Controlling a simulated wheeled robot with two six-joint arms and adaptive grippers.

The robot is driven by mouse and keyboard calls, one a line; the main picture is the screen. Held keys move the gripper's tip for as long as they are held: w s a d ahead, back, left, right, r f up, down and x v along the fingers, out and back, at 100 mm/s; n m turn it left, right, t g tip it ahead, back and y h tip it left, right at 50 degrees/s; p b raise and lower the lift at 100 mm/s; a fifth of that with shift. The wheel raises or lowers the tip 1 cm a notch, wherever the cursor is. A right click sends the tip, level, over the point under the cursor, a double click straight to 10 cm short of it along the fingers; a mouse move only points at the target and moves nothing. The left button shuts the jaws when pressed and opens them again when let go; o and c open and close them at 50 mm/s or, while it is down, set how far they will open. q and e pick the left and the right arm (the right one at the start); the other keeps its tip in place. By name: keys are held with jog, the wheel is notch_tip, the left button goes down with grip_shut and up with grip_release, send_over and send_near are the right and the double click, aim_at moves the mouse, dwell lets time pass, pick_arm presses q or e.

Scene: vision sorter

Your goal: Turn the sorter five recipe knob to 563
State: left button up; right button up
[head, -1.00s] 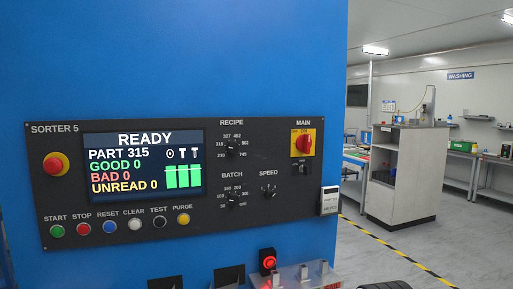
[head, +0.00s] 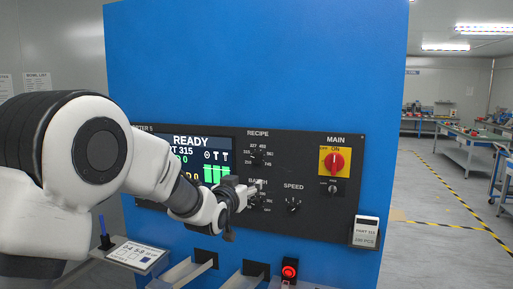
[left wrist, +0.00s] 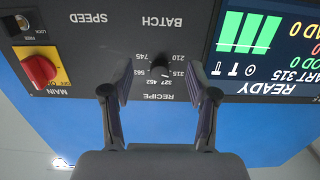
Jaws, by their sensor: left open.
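The recipe knob (head: 257,155) is a small black dial on the dark panel of sorter 5, ringed by white numbers. In the left wrist view, which is upside down, the knob (left wrist: 159,71) sits between my open fingers, with a gap on each side. The 563 mark is on its left there and 315 on its right; its pointer appears to be towards 315. The screen (head: 190,142) reads READY and PART 315. My left gripper (head: 258,186) is open and empty, below the recipe knob in the head view, partly covering the batch dial. My right gripper is not in view.
The speed knob (head: 293,205) and red main switch (head: 337,161) are right of the batch dial. A small part counter (head: 366,231) hangs at the panel's lower right corner. Below are metal chutes (head: 185,270) and a red lit button (head: 289,271). Open floor lies at right.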

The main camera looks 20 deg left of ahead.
pick_arm(q)
send_near(256, 158)
jog(key=w, duration=0.1)
jog(key=shift+t, duration=0.4)
jog(key=w+p, duration=0.2)
jog(key=w, duration=0.2)
jog(key=w+p, duration=0.2)
jog(key=w, duration=0.1)
jog(key=shift+w+d+f, duration=0.15)
jog(key=shift+w+f, duration=0.05)
jog(key=shift+w, duration=0.2)
jog(key=shift+w+f, duration=0.1)
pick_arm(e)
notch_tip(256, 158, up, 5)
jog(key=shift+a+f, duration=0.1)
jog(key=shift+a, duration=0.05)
pick_arm(q)
grip_shut()
